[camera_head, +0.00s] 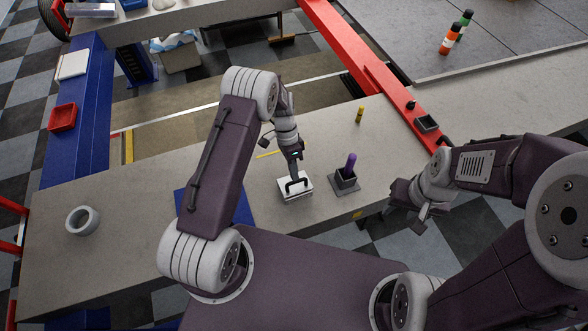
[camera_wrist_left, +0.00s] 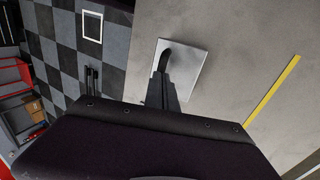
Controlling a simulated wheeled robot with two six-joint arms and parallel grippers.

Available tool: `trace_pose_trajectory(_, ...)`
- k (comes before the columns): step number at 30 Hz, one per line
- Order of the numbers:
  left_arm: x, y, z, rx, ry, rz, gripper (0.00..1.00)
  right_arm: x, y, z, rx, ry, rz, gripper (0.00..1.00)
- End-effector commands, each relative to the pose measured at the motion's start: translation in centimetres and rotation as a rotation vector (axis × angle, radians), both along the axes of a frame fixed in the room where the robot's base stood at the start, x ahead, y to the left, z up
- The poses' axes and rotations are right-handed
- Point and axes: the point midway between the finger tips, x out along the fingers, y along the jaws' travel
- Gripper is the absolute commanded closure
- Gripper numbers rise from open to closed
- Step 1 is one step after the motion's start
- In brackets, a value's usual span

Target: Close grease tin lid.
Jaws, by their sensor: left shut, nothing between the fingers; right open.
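The grease tin appears to be the white, square, box-like thing (camera_head: 304,195) on the grey worktop in the head view. Its pale flat top (camera_wrist_left: 188,72) shows in the left wrist view. My left gripper (camera_head: 297,181) is shut and empty, right over the top, with a dark handle-like shape beside its tips. I cannot tell whether the tips touch the tin. The lid looks flat, but the gripper hides part of it, so I cannot tell if it is fully closed. My right gripper (camera_head: 424,216) is open and empty, off the worktop's front edge at the right.
A dark square holder (camera_head: 347,183) with a purple item (camera_head: 351,161) stands just right of the tin. A blue mat (camera_head: 243,208) lies to its left, partly behind my left arm. The left worktop is mostly clear.

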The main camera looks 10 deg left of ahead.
Motion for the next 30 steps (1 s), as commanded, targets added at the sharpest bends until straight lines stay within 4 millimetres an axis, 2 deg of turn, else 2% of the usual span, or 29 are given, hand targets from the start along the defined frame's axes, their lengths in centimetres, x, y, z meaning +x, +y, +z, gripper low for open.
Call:
trace_pose_trajectory(11,-0.1,-0.1,-0.4,0.000,-0.001,0.000,1.00,0.0,0.0,0.1,0.000,0.000,0.000,0.54)
trace_pose_trajectory(19,-0.8,-0.6,-2.1,0.000,-0.002,-0.001,1.00,0.0,0.0,-3.0,0.000,0.000,0.000,0.54)
trace_pose_trajectory(21,-0.8,-0.6,-1.4,-0.001,-0.001,0.000,1.00,0.0,0.0,-2.3,0.000,0.001,0.000,0.54)
trace_pose_trajectory(26,-0.8,-0.6,-1.3,0.000,0.000,0.000,1.00,0.0,0.0,-2.2,0.000,0.000,0.000,0.54)
trace_pose_trajectory(30,-0.7,-0.8,0.2,0.000,-0.002,0.000,1.00,0.0,0.0,-1.1,0.000,0.000,0.000,0.54)
